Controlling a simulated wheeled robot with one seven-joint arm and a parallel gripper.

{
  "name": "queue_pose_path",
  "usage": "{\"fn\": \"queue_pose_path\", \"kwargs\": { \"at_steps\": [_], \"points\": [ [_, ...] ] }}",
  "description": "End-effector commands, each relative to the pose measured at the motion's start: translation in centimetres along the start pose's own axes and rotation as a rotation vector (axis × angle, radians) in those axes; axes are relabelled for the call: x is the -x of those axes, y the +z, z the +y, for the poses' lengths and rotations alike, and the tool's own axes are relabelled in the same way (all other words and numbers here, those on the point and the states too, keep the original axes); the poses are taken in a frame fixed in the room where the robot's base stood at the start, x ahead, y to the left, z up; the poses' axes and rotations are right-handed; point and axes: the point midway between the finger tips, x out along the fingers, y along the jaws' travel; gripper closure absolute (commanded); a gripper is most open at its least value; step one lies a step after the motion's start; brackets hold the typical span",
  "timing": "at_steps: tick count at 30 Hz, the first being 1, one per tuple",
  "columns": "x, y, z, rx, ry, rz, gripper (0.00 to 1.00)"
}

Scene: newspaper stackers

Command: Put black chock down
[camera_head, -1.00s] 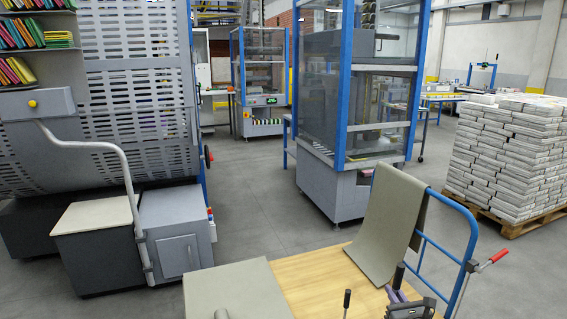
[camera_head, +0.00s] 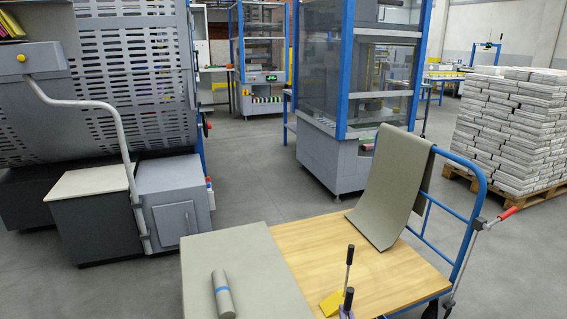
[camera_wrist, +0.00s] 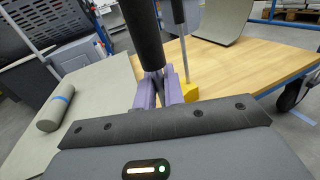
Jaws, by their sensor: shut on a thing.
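My gripper (camera_wrist: 146,98) has purple fingers shut on the thin rod of a black-handled piece, which I take to be the black chock (camera_wrist: 141,38). Its thick black grip rises above the fingers. In the head view its black handle (camera_head: 348,297) shows at the bottom edge, just above my gripper (camera_head: 346,314). The chock's body is hidden, so I cannot tell whether it touches anything. A yellow chock (camera_head: 331,303) with an upright black-topped rod stands close beside it on the wooden deck; it also shows in the wrist view (camera_wrist: 190,93).
The blue-framed cart (camera_head: 470,235) has a bare wooden deck (camera_head: 310,245), with a grey mat (camera_head: 385,190) draped at its right end. A grey surface (camera_head: 235,250) at left holds a grey roll (camera_head: 222,295). Newspaper stacks (camera_head: 510,130) stand at the far right.

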Motion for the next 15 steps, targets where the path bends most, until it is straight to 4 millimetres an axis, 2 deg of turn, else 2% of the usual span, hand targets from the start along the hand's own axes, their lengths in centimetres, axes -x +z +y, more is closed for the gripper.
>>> {"fn": "queue_pose_path", "kwargs": {
  "at_steps": [1,3,12,15],
  "points": [
    [0.2,-1.4,0.6,0.001,0.000,-0.001,1.00],
    [0.6,-2.7,1.2,0.004,-0.003,-0.001,1.00],
    [1.8,-6.4,2.9,0.016,-0.014,-0.003,1.00],
    [2.0,-7.0,3.2,0.019,-0.017,-0.003,1.00]
  ]
}}
